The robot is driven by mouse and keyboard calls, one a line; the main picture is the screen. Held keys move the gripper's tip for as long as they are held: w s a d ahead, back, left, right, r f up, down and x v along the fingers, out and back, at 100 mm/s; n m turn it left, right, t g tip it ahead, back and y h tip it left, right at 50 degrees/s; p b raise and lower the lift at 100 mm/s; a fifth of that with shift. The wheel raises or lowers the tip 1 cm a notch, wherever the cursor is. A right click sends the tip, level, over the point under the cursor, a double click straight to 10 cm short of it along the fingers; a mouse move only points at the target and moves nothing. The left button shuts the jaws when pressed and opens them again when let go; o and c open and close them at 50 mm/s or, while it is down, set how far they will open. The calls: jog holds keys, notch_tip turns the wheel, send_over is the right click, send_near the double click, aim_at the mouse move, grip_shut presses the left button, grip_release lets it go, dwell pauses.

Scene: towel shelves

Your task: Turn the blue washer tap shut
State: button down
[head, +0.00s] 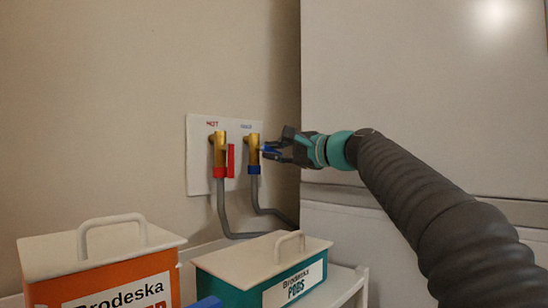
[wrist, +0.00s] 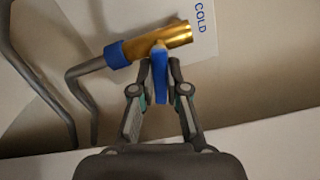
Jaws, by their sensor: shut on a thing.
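The cold tap (head: 254,147) is a brass valve with a blue collar, on the right of the white wall plate. It shows large in the wrist view (wrist: 172,40), beside the COLD label. Its blue handle (wrist: 160,78) lies between my fingertips, seen nearly edge-on and crossing the line of the brass body. My gripper (wrist: 160,82) is shut on this handle. In the head view my gripper (head: 278,149) reaches the tap from the right and hides most of the handle, so its exact angle is hard to tell there.
The hot tap (head: 219,150) with a hanging red handle (head: 231,160) is close on the left. Grey hoses (head: 224,210) run down from both taps. An orange box (head: 95,260) and a teal box (head: 265,270) stand below. A large pale cabinet (head: 420,80) is on the right.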

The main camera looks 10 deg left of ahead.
jog(key=shift+r+n+b, duration=0.2)
jog(key=shift+n+b, duration=0.15)
jog(key=shift+n, duration=1.35)
jog(key=c, duration=1.2)
grip_release()
jog(key=shift+r, duration=0.1)
jog(key=shift+o, duration=0.2)
jog(key=v, duration=1.2)
